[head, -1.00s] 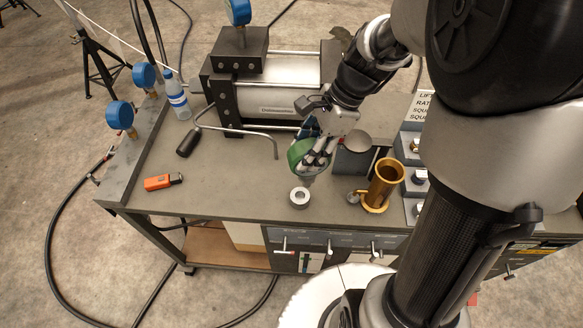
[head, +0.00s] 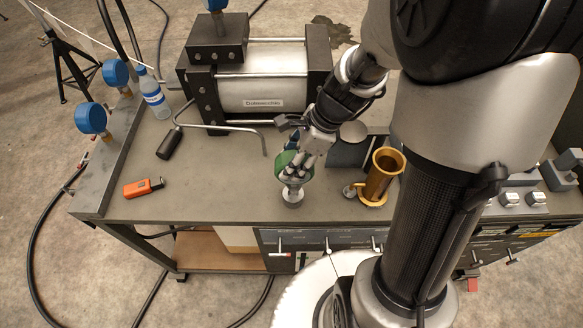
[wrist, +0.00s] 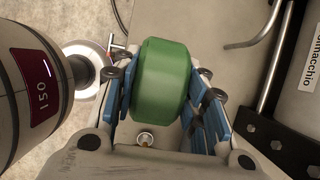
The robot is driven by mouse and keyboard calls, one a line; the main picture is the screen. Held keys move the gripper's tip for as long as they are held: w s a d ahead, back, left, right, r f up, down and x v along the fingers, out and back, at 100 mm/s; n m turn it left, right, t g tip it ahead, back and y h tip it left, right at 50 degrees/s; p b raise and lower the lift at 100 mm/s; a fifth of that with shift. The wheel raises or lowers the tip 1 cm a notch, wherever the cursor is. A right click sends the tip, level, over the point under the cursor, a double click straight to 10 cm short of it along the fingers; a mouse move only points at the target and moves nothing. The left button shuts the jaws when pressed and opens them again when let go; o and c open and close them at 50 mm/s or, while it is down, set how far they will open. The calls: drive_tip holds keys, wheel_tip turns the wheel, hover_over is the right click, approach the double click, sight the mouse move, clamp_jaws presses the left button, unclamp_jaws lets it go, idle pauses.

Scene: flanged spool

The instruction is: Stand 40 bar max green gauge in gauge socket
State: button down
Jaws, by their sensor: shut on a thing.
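The green gauge (head: 281,160) is held in my gripper (head: 297,170) above the front middle of the bench. In the wrist view its green round body (wrist: 163,80) sits between the blue finger pads. The gauge socket, a small pale metal ring (head: 292,198), stands on the bench directly below the gauge. The gauge's lower end is close over the socket or at its mouth. My fingers partly cover it, so I cannot tell whether it is inside. The gauge's dial and its marking are not visible.
A brass flanged spool (head: 381,177) stands just right of the socket. A large cylinder unit (head: 262,88) and a bent rod (head: 225,125) lie behind. An orange tool (head: 143,188), a bottle (head: 154,95) and blue gauges (head: 91,118) are left.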

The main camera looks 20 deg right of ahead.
drive_tip(key=shift+f+b, duration=1)
drive_tip(key=shift+f, duration=1.4)
drive_tip(key=shift+f, duration=0.15)
drive_tip(key=c, duration=1)
unclamp_jaws()
drive_tip(key=shift+o, duration=0.2)
